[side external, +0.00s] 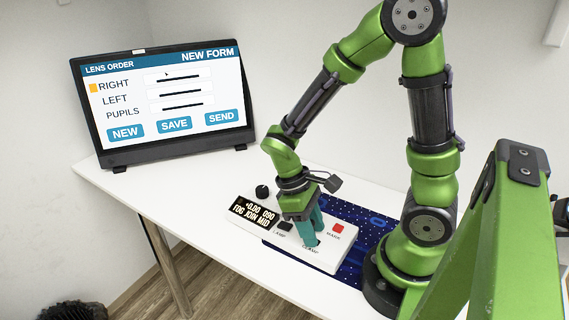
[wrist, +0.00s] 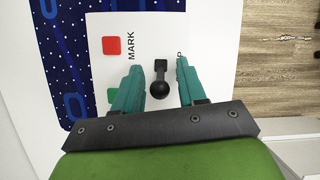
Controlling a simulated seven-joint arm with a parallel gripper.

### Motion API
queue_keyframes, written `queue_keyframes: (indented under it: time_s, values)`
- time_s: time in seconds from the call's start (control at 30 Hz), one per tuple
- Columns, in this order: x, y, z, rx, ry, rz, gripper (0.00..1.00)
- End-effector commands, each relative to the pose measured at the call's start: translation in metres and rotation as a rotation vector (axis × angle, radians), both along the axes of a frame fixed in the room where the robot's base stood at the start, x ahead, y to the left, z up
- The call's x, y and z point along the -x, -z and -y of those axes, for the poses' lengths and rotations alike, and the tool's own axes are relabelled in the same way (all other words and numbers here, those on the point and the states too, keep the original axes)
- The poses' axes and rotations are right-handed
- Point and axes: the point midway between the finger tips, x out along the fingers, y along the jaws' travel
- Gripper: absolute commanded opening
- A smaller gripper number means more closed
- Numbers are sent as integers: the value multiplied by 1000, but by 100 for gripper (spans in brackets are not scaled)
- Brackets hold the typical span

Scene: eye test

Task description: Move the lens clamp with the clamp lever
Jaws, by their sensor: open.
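The clamp lever (wrist: 160,87) is a black stem with a round ball knob, on the white device panel (wrist: 180,30). In the wrist view it stands between the two teal fingers of my gripper (wrist: 157,68), with a visible gap on each side. My gripper is open and empty. I cannot make out a separate lens clamp in either view.
A monitor (side external: 165,103) stands on the white table (side external: 190,190), whose left part is clear.

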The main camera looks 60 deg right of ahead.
Motion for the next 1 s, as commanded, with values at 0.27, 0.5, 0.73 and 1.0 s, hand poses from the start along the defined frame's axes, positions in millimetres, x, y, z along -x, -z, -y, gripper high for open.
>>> queue_keyframes:
  time_s: [0.27,0.5,0.73,1.0]
  values:
    - [0,0,0,0,0,-1,12]
    - [0,-1,0,0,0,5,0]
    - [7,-2,0,6,-2,143,0]
    - [12,-2,-1,10,-1,256,0]
